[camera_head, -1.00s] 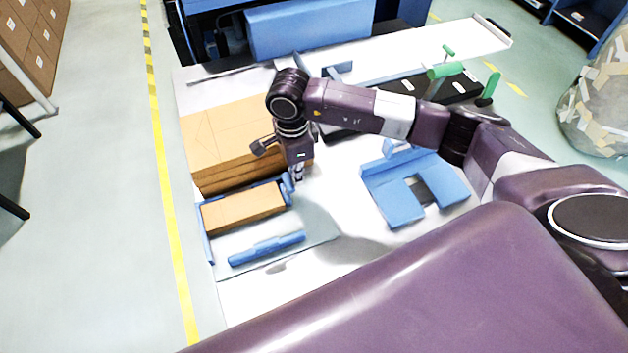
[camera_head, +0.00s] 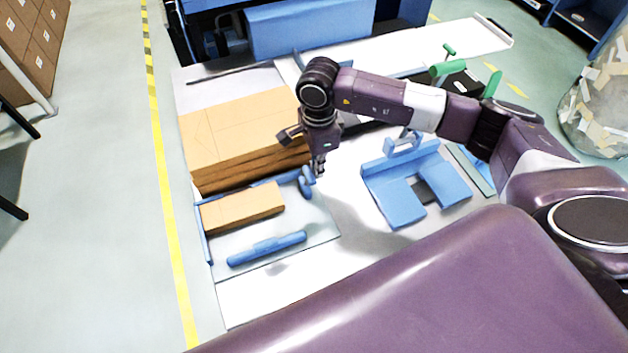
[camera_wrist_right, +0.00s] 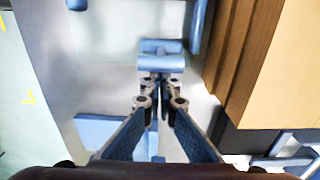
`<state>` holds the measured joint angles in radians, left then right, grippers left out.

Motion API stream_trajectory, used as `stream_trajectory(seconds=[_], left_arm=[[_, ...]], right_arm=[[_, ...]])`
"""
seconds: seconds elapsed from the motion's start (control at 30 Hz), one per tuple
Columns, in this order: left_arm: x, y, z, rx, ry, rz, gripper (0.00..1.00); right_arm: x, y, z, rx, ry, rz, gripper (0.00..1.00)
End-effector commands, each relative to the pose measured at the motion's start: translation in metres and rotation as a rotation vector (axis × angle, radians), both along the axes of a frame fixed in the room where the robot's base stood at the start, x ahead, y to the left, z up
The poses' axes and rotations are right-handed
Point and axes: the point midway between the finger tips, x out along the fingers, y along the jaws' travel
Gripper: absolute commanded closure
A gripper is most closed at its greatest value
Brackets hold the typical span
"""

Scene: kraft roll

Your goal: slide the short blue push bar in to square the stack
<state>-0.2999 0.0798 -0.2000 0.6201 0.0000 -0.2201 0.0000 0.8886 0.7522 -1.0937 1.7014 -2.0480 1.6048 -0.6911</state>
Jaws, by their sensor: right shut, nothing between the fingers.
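The short blue push bar (camera_head: 305,182) stands at the right end of the blue-walled squaring tray (camera_head: 300,222). A gap separates it from the low brown stack (camera_head: 243,207). My right gripper (camera_head: 320,172) is shut and empty, pointing down just right of the bar. In the right wrist view the bar (camera_wrist_right: 160,62) lies directly ahead of the closed fingertips (camera_wrist_right: 160,83); I cannot tell whether they touch it. The long blue push bar (camera_head: 266,249) lies along the tray's near side, apart from the stack. My left gripper is not in view.
A tall pile of brown kraft sheets (camera_head: 245,140) stands behind the tray, close to my right gripper. A blue slotted fixture (camera_head: 400,192) stands to the right. Green-handled clamps (camera_head: 447,69) are farther back. White tabletop is free between tray and fixture.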

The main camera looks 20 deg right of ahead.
Motion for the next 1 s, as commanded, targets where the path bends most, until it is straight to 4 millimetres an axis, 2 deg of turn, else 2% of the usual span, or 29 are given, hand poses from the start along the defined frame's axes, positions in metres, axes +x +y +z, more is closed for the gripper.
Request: stream_trajectory(seconds=[0.13, 0.37, 1.0], left_arm=[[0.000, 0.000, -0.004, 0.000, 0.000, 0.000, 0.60], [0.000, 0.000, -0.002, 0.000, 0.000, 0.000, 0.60], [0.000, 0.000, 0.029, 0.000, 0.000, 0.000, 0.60]], right_arm=[[0.000, -0.012, -0.001, 0.000, -0.001, 0.000, 1.00], [-0.001, -0.015, 0.003, 0.001, -0.001, 0.001, 1.00], [0.000, -0.016, 0.065, 0.000, -0.003, 0.000, 1.00]])
